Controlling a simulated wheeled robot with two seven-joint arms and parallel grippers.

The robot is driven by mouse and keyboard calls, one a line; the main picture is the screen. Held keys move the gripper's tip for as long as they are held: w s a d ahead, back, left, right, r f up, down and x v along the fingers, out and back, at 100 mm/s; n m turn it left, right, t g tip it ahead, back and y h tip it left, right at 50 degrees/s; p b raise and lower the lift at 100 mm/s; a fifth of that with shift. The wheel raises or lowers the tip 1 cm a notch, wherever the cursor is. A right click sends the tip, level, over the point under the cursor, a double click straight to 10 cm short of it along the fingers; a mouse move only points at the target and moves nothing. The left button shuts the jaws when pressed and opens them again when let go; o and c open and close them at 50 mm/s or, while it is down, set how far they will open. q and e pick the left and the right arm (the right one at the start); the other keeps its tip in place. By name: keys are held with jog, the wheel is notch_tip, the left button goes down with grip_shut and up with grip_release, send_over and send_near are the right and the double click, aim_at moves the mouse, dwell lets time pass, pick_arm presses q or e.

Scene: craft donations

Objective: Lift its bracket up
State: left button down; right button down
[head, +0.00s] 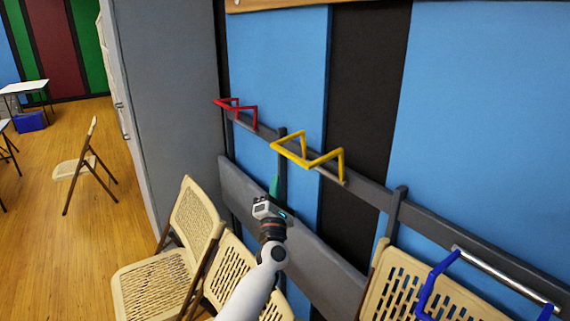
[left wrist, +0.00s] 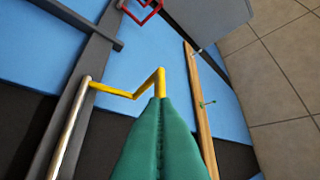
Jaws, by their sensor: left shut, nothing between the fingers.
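A yellow bracket (head: 290,154) of bent bar juts out from the dark wall rail, beside a metal rod (head: 328,175). A red bracket (head: 225,102) is farther left on the rail, and a blue bracket (head: 430,287) is nearer at the lower right. My left gripper (head: 273,184), with green fingers, is shut and empty, just below and left of the yellow bracket. In the left wrist view the yellow bracket (left wrist: 125,93) ends right by the closed fingertips (left wrist: 160,102); I cannot tell if they touch. My right gripper is not in view.
Tan folding chairs (head: 192,215) stand below the rail at left, and another chair (head: 380,285) is at lower right. A grey cabinet (head: 165,100) stands left of the rail. A lone chair (head: 75,168) is on the open wooden floor. A wooden board edge runs above.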

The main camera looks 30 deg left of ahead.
aim_at(292, 157)
pick_arm(q)
jog(key=shift+w+d+r+p, duration=0.15)
jog(key=shift+w+r+p, duration=0.4)
jog(key=shift+w+r, duration=0.4)
jog(key=shift+w+d+r+p, duration=0.1)
jog(key=shift+w+r+p, duration=0.45)
jog(key=shift+w+r, duration=0.4)
jog(key=shift+f, duration=0.15)
jog(key=r, duration=0.1)
jog(key=w+r, duration=0.1)
jog(key=w+d+r, duration=0.1)
jog(key=r, duration=0.1)
jog(key=shift+w+r+b, duration=0.1)
jog(key=shift+b, duration=0.25)
jog(key=shift+a+r, duration=0.15)
